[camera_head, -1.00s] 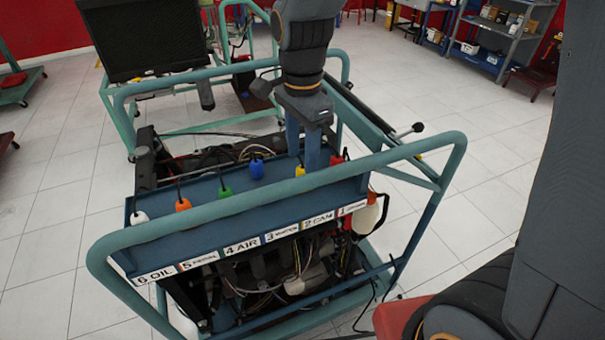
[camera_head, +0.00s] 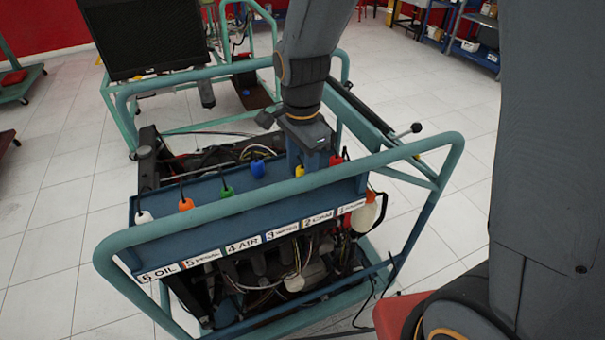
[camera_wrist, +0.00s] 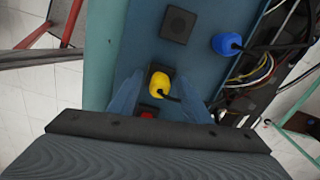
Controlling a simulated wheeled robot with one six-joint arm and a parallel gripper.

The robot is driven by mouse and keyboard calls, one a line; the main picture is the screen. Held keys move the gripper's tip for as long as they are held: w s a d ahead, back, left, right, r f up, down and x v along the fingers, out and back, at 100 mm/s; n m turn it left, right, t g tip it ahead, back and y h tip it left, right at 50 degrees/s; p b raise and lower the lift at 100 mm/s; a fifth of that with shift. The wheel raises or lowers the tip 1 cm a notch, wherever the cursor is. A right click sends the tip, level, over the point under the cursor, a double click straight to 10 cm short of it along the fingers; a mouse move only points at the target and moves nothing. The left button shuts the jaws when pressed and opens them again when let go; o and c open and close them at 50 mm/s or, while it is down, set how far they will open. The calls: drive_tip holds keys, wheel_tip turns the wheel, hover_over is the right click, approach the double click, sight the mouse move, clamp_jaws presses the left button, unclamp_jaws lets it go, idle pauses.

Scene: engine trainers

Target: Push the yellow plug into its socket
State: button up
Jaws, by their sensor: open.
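The yellow plug (camera_wrist: 159,82) shows in the wrist view between the two blue fingers of my gripper (camera_wrist: 160,88), which is open around it. A dark square socket (camera_wrist: 164,69) shows partly behind the plug; I cannot tell how deep the plug sits. In the head view the yellow plug (camera_head: 299,171) shows just below my fingers, on the blue panel (camera_head: 240,205) above the "2 CAM" label. My gripper (camera_head: 299,160) points down there, and its far finger is partly hidden.
A blue plug (camera_wrist: 228,44) lies beside an empty black socket (camera_wrist: 178,24). A red plug (camera_head: 337,159) is close on the right; green (camera_head: 227,192), orange (camera_head: 185,204) and white (camera_head: 143,217) plugs stand left. A teal rail (camera_head: 280,188) runs along the panel's front.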

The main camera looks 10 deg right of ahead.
sight(301, 168)
clamp_jaws()
wheel_tip(301, 168, up, 10)
drive_tip(key=shift+f+b, duration=0.1)
drive_tip(key=shift+b, duration=0.75)
